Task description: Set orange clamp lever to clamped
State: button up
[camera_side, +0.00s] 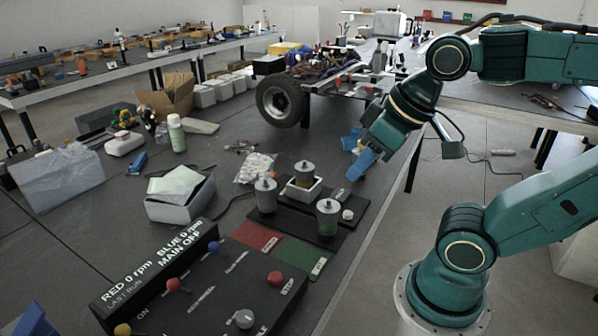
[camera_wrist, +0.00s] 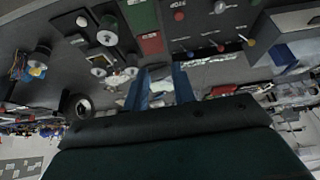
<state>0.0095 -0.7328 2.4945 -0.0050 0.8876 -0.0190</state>
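I cannot surely make out an orange clamp lever in either view. The black control panel (camera_side: 205,297) at the front of the side view carries several knobbed levers. One has a yellow-orange knob (camera_side: 122,330) at the bottom edge, but I cannot tell whether it is a clamp. My gripper (camera_side: 354,153) hangs above the bench edge, behind and right of the panel, apart from everything. In the wrist view my gripper (camera_wrist: 160,73) shows two blue fingers spread apart with nothing held between them. The panel (camera_wrist: 205,25) lies beyond them at the top.
Red (camera_side: 257,237) and green (camera_side: 291,257) pads lie beside the panel. A wheeled chassis (camera_side: 283,101) stands behind. A tray (camera_side: 180,196) with papers is at left.

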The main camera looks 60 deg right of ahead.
jog(key=shift+w, duration=0.35)
jog(key=c, duration=0.3)
jog(key=w+d+n, duration=0.1)
jog(key=w, duration=0.2)
jog(key=w+d+f+n, duration=0.1)
jog(key=w, duration=0.1)
jog(key=w+d, duration=0.1)
jog(key=w, duration=0.2)
jog(key=shift+w+f+n, duration=0.15)
jog(key=shift+w+n, duration=0.15)
jog(key=shift+n, duration=0.1)
grip_shut()
jog(key=w+d+f+n+t, duration=0.1)
jog(key=w+d+f+n, duration=0.1)
jog(key=w+d+f, duration=0.5)
jog(key=w+d+f+n, duration=0.3)
jog(key=w+d+f, duration=0.5)
jog(key=d+f, duration=0.2)
jog(key=d, duration=0.2)
jog(key=shift+w+d+f+t, duration=0.15)
jog(key=shift+d+f+t, duration=0.15)
jog(key=shift+d+t, duration=0.1)
